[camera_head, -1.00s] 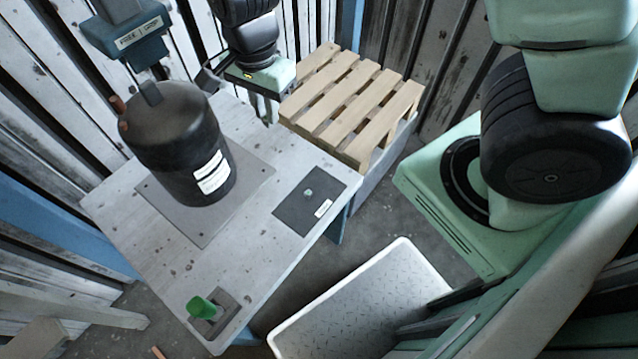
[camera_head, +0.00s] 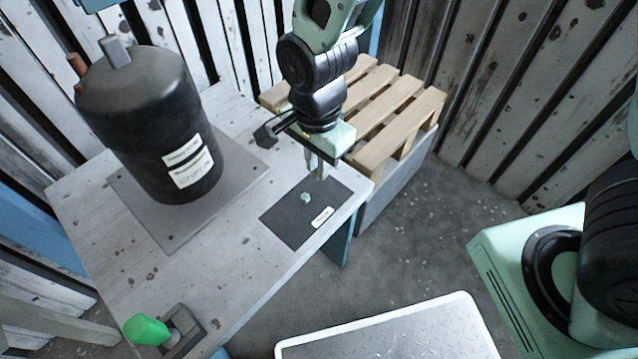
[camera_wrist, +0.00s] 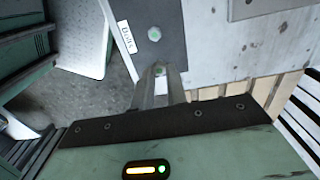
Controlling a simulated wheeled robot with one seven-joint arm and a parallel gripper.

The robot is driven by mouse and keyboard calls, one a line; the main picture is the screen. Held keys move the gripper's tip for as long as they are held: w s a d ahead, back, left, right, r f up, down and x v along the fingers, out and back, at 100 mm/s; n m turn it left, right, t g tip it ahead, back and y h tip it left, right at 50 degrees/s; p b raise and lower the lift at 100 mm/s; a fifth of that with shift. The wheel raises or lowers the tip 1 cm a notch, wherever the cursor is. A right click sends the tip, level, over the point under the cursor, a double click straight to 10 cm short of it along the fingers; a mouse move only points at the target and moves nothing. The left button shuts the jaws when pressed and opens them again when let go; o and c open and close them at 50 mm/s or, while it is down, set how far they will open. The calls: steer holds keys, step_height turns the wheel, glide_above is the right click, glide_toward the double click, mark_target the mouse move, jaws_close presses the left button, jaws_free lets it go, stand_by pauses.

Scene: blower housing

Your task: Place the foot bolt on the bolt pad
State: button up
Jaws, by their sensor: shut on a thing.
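The bolt pad, a dark flat mat with a white label, lies on the table near its right edge (camera_head: 285,222); it also shows at the top of the wrist view (camera_wrist: 173,45). One small pale green bolt (camera_head: 305,198) sits on it, also seen in the wrist view (camera_wrist: 154,33). My gripper (camera_head: 318,172) hangs over the pad's far edge, just behind that bolt. In the wrist view its fingers (camera_wrist: 160,76) are shut on the foot bolt (camera_wrist: 159,70), of which only a small greenish end shows between the tips.
A black cylinder (camera_head: 140,130) stands on a grey plate (camera_head: 245,170) on the table. A green-handled thing (camera_head: 146,330) sits in a dark holder at the near corner. A wooden pallet (camera_head: 405,115) is behind my gripper. A white-rimmed tray (camera_head: 400,335) stands in front.

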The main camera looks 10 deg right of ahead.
steer(key=shift+f+b, duration=0.75)
steer(key=shift+f, duration=1.4)
steer(key=shift+f, duration=0.15)
steer(key=o, duration=0.7)
